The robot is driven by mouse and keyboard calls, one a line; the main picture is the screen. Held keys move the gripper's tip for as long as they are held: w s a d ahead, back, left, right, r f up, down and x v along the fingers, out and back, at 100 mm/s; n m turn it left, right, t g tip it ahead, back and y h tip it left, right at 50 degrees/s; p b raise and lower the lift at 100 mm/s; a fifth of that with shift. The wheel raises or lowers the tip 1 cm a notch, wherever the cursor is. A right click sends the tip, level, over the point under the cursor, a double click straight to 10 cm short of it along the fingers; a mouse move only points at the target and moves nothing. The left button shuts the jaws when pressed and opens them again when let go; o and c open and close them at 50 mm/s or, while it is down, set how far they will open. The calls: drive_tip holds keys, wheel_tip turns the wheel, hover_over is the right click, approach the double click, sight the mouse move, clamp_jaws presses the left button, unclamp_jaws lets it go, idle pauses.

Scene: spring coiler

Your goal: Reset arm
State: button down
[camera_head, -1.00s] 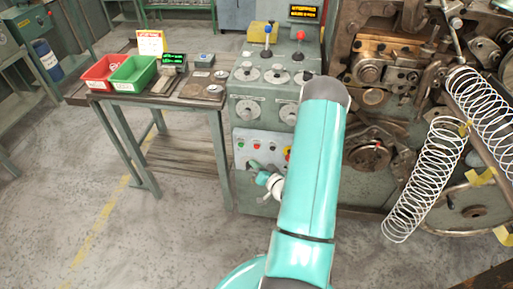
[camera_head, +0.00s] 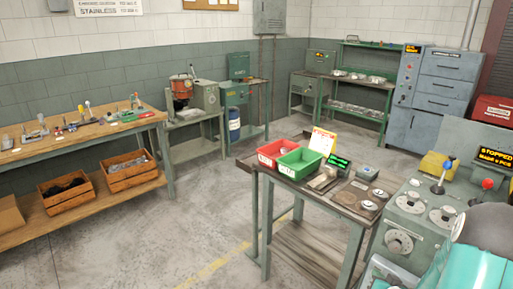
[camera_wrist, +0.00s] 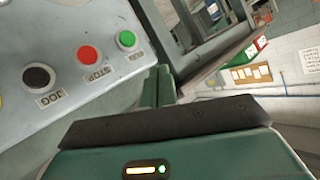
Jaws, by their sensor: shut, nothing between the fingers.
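My arm, turquoise with a grey joint, fills the lower right corner of the head view. My gripper is outside the head view. In the wrist view my gripper (camera_wrist: 158,86) is shut and empty, its fingers together in front of a grey control panel (camera_wrist: 45,50). The panel carries a green button (camera_wrist: 126,39), a red button (camera_wrist: 89,55) labelled STOP and a black button (camera_wrist: 38,77) labelled JOG. The fingertips appear just below the panel's lower edge; I cannot tell whether they touch anything.
A side table (camera_head: 289,178) with a red bin (camera_head: 275,150) and a green bin (camera_head: 300,161) stands left of the machine console (camera_head: 410,220). The console display (camera_head: 495,157) reads STOPPED. A workbench (camera_head: 85,133) stands at left. The floor between is clear.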

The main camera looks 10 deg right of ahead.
drive_tip(key=s+a+r+n+g+h, duration=0.1)
drive_tip(key=a+r+g, duration=0.1)
drive_tip(key=a+r, duration=0.6)
drive_tip(key=s+a+r+n+g, duration=0.15)
drive_tip(key=a+r, duration=0.35)
drive_tip(key=r, duration=0.7)
drive_tip(key=s+a+r+n+g+y, duration=0.1)
drive_tip(key=s+a+r, duration=0.3)
drive_tip(key=s+a, duration=0.4)
drive_tip(key=s+a+r+n+g+y, duration=0.2)
drive_tip(key=s+a+r+g, duration=0.1)
drive_tip(key=s+a, duration=0.4)
drive_tip(key=s+r, duration=0.1)
drive_tip(key=s, duration=0.2)
drive_tip(key=shift+a+r, duration=0.25)
drive_tip(key=shift+a, duration=0.15)
